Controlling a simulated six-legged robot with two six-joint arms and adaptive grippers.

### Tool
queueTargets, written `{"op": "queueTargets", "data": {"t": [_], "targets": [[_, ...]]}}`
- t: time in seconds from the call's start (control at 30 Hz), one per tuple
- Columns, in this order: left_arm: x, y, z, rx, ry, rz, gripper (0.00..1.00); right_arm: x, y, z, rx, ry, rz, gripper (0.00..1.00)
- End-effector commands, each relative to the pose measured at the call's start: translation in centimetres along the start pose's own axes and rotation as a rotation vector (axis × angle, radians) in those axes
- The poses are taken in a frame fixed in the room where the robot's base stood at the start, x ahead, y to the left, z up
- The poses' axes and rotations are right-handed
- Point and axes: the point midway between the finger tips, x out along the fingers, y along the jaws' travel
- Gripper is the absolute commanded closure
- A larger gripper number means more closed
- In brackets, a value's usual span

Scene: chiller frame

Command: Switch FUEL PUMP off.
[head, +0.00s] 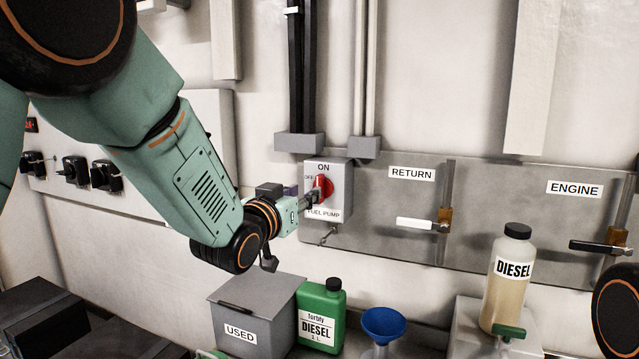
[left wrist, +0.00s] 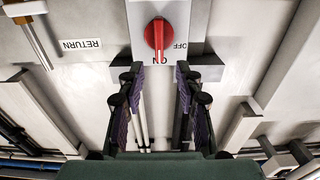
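The FUEL PUMP switch box (head: 342,206) is on the grey wall panel, with ON printed at its top and OFF at its left. Its red knob (head: 324,185) has its handle pointing up toward ON. In the left wrist view, which is upside down, the red knob (left wrist: 155,33) points at the ON label, with OFF beside it. My left gripper (head: 311,197) is right in front of the box. Its two fingers (left wrist: 160,72) are apart, one on each side of the knob's line, with nothing between them. Contact with the knob cannot be told. My right gripper is out of view.
RETURN (head: 415,224) and ENGINE (head: 597,247) valve levers are to the right. Below stand a USED bin (head: 262,296), a green diesel can (head: 321,315), a blue funnel (head: 384,323) and a DIESEL bottle (head: 510,280). Black switches (head: 75,170) are at left.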

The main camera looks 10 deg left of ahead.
Motion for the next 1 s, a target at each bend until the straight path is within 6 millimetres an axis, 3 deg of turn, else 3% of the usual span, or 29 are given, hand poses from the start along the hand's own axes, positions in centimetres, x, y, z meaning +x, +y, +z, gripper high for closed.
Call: {"op": "queueTargets", "data": {"t": [0.17, 0.6, 1.0], "targets": [[0.8, 0.0, -0.1, 0.001, 0.003, 0.001, 0.65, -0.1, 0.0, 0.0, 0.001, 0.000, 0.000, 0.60], [6.2, 0.0, -0.1, 0.001, 0.002, 0.001, 0.65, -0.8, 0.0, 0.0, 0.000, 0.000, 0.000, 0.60], [7.5, 0.0, -0.1, 0.000, 0.001, 0.000, 0.65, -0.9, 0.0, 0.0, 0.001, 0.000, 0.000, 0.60]]}}
